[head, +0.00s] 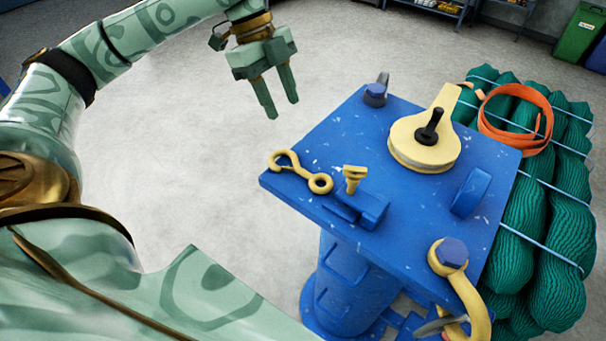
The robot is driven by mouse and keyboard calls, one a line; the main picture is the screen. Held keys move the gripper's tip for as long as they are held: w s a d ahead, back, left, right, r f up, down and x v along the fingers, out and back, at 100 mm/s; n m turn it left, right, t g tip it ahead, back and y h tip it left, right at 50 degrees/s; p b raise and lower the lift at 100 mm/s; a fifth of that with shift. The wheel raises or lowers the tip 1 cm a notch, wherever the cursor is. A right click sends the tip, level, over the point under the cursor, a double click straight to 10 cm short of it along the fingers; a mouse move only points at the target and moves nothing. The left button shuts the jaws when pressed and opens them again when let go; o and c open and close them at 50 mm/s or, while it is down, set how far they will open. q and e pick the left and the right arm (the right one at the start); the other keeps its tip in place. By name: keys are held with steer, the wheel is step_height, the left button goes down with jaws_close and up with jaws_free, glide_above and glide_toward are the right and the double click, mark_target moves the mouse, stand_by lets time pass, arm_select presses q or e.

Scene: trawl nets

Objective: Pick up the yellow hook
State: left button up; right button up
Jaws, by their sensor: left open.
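The yellow hook (298,170) lies flat on the left corner of a blue metal stand (330,135). It has an open curved end at the left and a round eye with a hole at the right. My left gripper (283,110) is open and empty, with its two fingers pointing down. In the picture it is above the hook and off the stand's left edge, apart from the hook. My right gripper is not in view.
A blue clamp with a yellow screw (354,178) stands just right of the hook. A yellow pulley (424,142), a blue bolt (375,93) and a larger yellow shackle-like piece (470,295) are on the stand. Green net bundles (540,210) and an orange strap (515,90) lie to the right.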

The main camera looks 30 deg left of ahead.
arm_select(q)
step_height(320, 180, down, 4)
steer(key=b, duration=0.3)
glide_toward(308, 173)
steer(key=x, duration=0.2)
steer(key=shift+s+d+f, duration=0.2)
steer(key=shift+f, duration=0.55)
steer(key=x, duration=0.4)
steer(key=shift+w+d+f, duration=0.15)
steer(key=shift+d+f, duration=0.05)
steer(key=shift+d, duration=0.05)
steer(key=shift+c, duration=1)
jaws_close()
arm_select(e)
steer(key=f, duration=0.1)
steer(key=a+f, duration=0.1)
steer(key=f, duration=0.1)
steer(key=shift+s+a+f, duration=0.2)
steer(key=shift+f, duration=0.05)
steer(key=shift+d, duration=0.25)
